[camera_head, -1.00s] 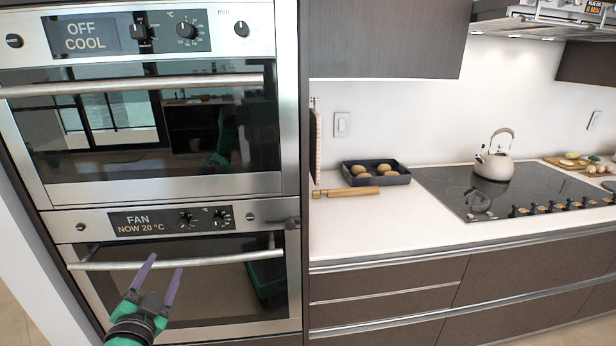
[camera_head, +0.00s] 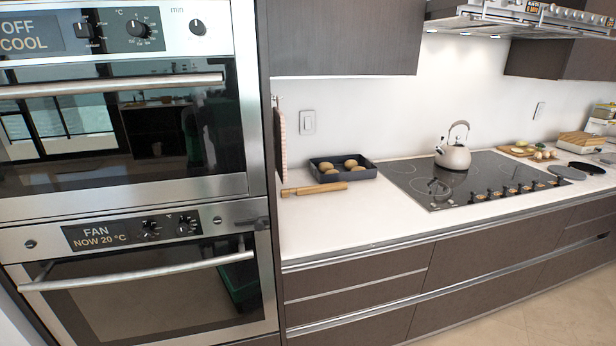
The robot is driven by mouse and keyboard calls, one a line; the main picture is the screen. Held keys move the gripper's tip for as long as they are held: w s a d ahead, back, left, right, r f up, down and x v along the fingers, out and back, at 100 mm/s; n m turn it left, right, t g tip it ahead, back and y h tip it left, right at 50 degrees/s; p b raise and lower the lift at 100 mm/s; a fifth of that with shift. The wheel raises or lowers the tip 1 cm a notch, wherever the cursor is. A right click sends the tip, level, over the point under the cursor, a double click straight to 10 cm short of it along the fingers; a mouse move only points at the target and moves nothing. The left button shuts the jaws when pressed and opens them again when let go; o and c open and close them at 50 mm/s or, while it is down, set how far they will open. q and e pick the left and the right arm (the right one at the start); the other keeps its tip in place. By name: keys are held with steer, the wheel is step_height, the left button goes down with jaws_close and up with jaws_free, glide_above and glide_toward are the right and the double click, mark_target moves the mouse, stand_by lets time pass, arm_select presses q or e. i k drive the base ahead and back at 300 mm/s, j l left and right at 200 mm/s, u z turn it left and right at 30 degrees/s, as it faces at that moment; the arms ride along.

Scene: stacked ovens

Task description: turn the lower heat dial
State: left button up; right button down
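The lower oven's control panel (camera_head: 133,232) carries a display (camera_head: 99,236) reading FAN, NOW 20 °C. To the right of the display are two small dark knobs. The right one, with a ring of white marks, appears to be the lower heat dial (camera_head: 187,225). The other is a mode knob (camera_head: 151,228) just left of it. Nothing touches either knob. Neither of my grippers is in view. A green shape shows in the lower oven glass, apparently a reflection.
The lower oven's bar handle (camera_head: 140,272) sticks out below the panel. The upper oven has its own handle (camera_head: 110,86) and heat dial (camera_head: 138,30). A dark piece (camera_head: 252,221) sits at the panel's right end. Counter (camera_head: 330,225) with a tray (camera_head: 342,170) is at right.

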mark_target(182, 230)
steer(key=u, duration=1.25)
